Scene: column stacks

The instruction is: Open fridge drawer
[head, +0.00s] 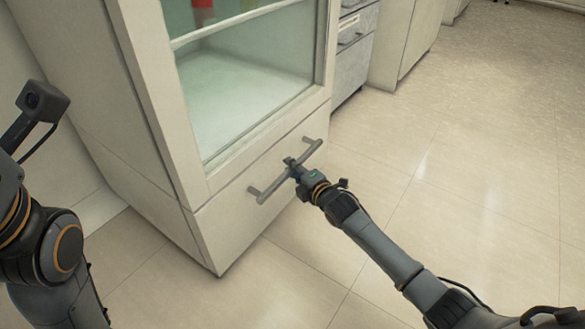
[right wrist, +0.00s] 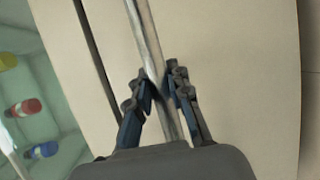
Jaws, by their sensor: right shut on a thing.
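The fridge drawer (head: 232,220) is the cream panel low on the fridge, below the glass door. Its grey bar handle (head: 268,192) crosses the drawer front. My right gripper (head: 292,166) is at the middle of the handle. In the right wrist view its two fingers (right wrist: 162,92) lie on either side of the handle (right wrist: 146,40) and are shut on it. The drawer front looks level with the fridge body in the head view. My left arm shows at the left edge of the head view, but its gripper fingers are not visible.
The fridge's glass door (head: 245,90) is above the drawer, with a shelf behind it. Several coloured items show through the glass in the right wrist view, one of them red (right wrist: 24,107). Grey cabinets (head: 352,50) stand beyond the fridge. The tiled floor (head: 470,170) to the right is clear.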

